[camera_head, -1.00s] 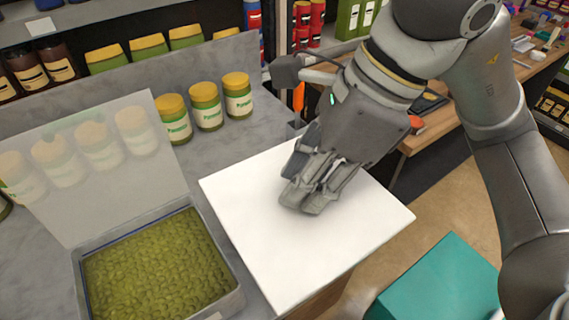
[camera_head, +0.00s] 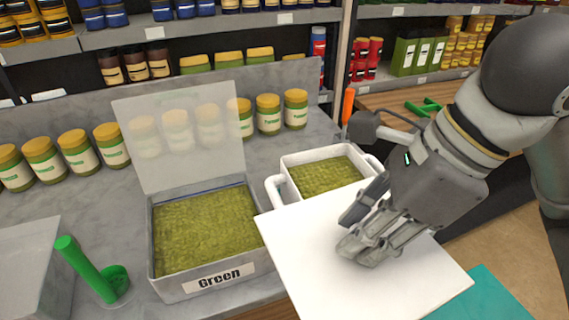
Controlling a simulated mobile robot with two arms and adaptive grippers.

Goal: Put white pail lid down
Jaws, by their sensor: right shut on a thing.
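The white pail lid (camera_head: 330,280) is a flat white square sheet at the lower right. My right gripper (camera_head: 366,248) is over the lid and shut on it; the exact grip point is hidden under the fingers. The white pail (camera_head: 285,163), a square container with side handles, stands behind the lid, uncovered and holding green contents (camera_head: 325,174). The lid hides the pail's front part. My left gripper is not in view.
An open grey bin (camera_head: 210,278) labelled "Green" stands left of the pail, its clear cover raised. A green scoop (camera_head: 88,270) is farther left. Several jars (camera_head: 268,114) line the counter's back. A teal box (camera_head: 483,298) is at lower right.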

